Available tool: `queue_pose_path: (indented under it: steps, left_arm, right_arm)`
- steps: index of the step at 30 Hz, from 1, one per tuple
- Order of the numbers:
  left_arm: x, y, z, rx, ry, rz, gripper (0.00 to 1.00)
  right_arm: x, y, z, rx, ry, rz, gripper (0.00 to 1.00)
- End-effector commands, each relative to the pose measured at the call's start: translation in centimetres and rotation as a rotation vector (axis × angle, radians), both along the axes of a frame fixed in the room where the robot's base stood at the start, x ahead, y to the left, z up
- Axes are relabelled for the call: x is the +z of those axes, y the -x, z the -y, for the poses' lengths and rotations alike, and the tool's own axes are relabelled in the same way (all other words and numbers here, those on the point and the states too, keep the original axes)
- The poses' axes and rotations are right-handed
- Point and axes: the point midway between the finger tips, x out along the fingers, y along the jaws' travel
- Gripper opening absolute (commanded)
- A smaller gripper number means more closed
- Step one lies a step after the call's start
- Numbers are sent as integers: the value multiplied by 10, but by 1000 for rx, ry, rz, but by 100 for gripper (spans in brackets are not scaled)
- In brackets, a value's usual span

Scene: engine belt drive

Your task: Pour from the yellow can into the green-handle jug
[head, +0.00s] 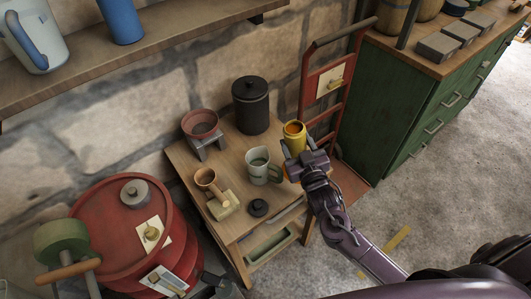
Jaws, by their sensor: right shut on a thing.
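The yellow can (295,141) is in my right gripper (304,162), at the right end of the small wooden table. It looks close to upright, with its open top showing an orange-brown inside. My right gripper is shut on it from the front. The green-handle jug (257,166) stands upright on the table, just left of the can and apart from it. Its pale body has an open mouth with a greenish inside, and its green handle points right, towards my gripper. I cannot tell whether the can's base touches the table. My left gripper is not in view.
On the table (230,225) are a dark lidded canister (250,106), a reddish bowl on a stand (201,126), a small wooden cup (206,181), a brass-coloured block (223,205) and a black knob-like lid (258,208). A red hand truck (327,85) stands behind right; a red drum (118,235) stands left.

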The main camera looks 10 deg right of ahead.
Motion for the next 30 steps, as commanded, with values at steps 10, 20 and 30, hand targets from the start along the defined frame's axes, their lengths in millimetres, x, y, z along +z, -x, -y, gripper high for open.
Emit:
queue_pose_path:
  steps: [10,20,30]
  left_arm:
    - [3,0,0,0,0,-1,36]
    - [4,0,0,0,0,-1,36]
    - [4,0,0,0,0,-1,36]
  right_arm:
    - [11,0,-7,-1,148,4,0]
    - [12,0,-9,-1,181,5,0]
    - [14,0,-11,-1,218,6,0]
